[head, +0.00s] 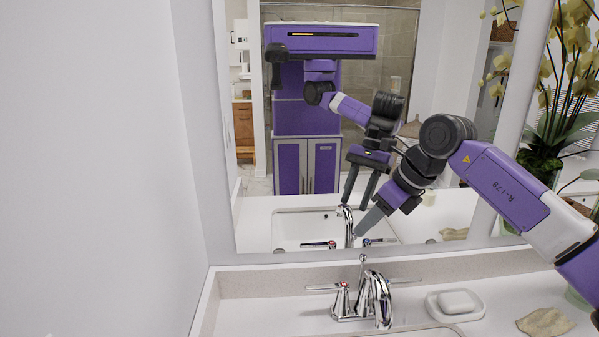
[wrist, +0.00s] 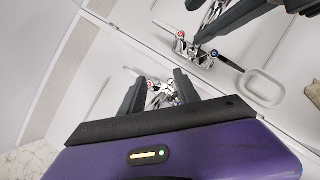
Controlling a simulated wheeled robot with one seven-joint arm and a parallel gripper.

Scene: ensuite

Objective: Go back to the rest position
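My gripper (head: 369,223) hangs at the end of my purple arm, in front of the mirror and above the sink counter, pointing down and left. In the head view its fingers overlap, but the mirror (head: 255,225) shows them as two separate dark fingers with a gap. In the wrist view the two fingers of my gripper (wrist: 160,78) stand apart, with nothing held between them. The arm is stretched out over the right side of the counter.
A chrome faucet (head: 376,300) stands on the white counter (head: 260,318) below the gripper. A soap dish (head: 455,305) and a beige cloth (head: 545,322) lie to its right. A potted orchid (head: 545,155) is at the right. A bare wall (head: 90,170) is at the left.

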